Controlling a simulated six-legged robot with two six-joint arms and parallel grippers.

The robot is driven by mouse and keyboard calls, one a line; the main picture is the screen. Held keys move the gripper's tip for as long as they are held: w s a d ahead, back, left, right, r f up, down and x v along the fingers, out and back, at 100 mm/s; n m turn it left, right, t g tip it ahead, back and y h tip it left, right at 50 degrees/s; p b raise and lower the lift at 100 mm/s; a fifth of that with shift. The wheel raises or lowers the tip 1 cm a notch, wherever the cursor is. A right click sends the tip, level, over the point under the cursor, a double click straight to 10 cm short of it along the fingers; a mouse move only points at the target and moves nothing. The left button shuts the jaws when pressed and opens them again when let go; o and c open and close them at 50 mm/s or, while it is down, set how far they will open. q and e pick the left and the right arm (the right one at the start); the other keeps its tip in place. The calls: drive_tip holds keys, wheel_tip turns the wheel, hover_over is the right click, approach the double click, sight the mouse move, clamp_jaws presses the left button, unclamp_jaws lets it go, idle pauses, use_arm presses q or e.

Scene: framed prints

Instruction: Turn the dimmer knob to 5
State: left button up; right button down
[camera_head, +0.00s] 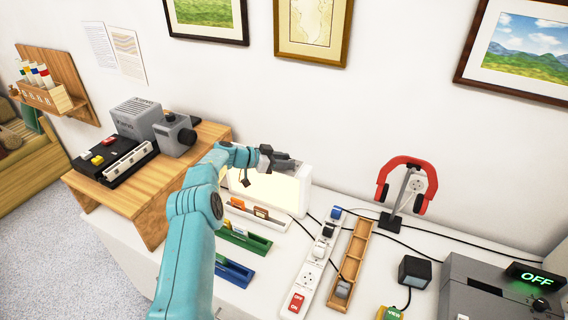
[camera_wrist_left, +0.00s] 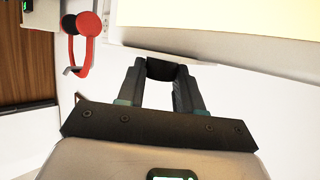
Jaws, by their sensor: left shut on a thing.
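A white light box (camera_head: 304,191) with a glowing cream panel stands on the white table behind my left arm. My left gripper (camera_head: 287,163) is at the box's upper edge. In the left wrist view my left gripper (camera_wrist_left: 163,75) is shut on a dark round knob (camera_wrist_left: 161,69), which looks like the dimmer knob, at the edge of the white box. The knob is hidden by the gripper in the head view. No dial number or pointer can be read in either view. My right gripper is not in view.
A wooden stand (camera_head: 139,199) with grey devices is left of the box. Right of it are a white power strip (camera_head: 311,276), a wooden tray (camera_head: 353,258) and red headphones on a stand (camera_head: 405,182). A grey machine (camera_head: 480,289) showing "OFF" is at the right.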

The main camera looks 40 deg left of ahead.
use_arm(q)
drive_tip(key=shift+r, duration=0.15)
drive_tip(key=o, duration=1)
drive_tip(key=shift+o, duration=0.2)
drive_tip(key=shift+s+a, duration=0.1)
drive_tip(key=shift+s+a, duration=0.2)
drive_tip(key=shift+s, duration=0.1)
drive_tip(key=b+v, duration=0.3)
drive_tip(key=v, duration=1.2)
drive_tip(key=shift+s+r, duration=0.15)
drive_tip(key=shift+r, duration=0.05)
